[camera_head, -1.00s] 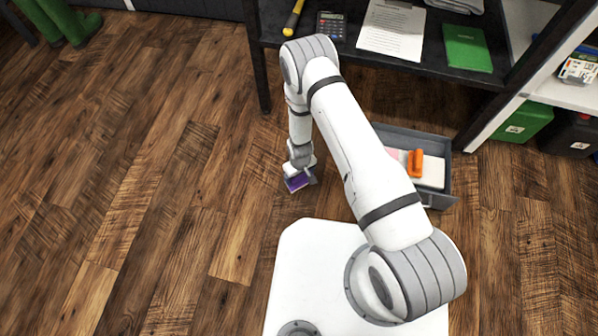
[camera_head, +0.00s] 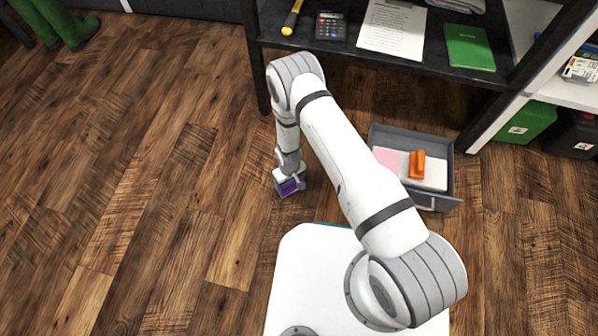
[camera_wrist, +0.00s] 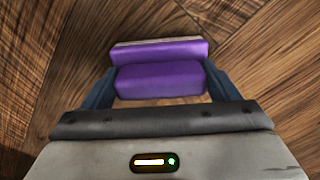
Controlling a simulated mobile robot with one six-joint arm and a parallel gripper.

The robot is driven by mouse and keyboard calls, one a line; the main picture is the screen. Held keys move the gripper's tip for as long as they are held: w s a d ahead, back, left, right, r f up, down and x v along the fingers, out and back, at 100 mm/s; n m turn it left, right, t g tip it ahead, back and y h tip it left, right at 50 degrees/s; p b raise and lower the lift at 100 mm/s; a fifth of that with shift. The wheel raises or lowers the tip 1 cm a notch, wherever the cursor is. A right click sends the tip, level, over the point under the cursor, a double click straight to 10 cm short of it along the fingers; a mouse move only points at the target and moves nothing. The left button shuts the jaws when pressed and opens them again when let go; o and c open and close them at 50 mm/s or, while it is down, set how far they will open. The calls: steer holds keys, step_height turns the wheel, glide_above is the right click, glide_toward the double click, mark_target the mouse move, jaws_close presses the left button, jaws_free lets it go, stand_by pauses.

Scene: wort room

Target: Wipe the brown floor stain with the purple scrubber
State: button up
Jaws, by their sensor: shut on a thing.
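My gripper (camera_head: 289,180) is shut on the purple scrubber (camera_head: 291,187), left of the grey bin and low over the wood floor. In the wrist view, the scrubber (camera_wrist: 160,80) sits between the two dark fingers of my gripper (camera_wrist: 162,88); it has a purple block and a purple top strip with a pale layer behind it. I cannot tell whether its underside touches the floor. I cannot make out a distinct brown stain against the dark brown planks in either view.
A grey bin (camera_head: 449,175) on the floor holds a pink and a white piece and an orange-handled tool (camera_head: 417,164). A dark shelf (camera_head: 340,52) stands behind, its leg near my arm. Green boots (camera_head: 65,22) are far left. The left floor is clear.

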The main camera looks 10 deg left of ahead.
steer(key=d, duration=0.3)
steer(key=shift+s+d, duration=0.1)
steer(key=shift+d, duration=0.05)
step_height(320, 180, up, 8)
steer(key=p, duration=0.5)
steer(key=shift+d, duration=0.1)
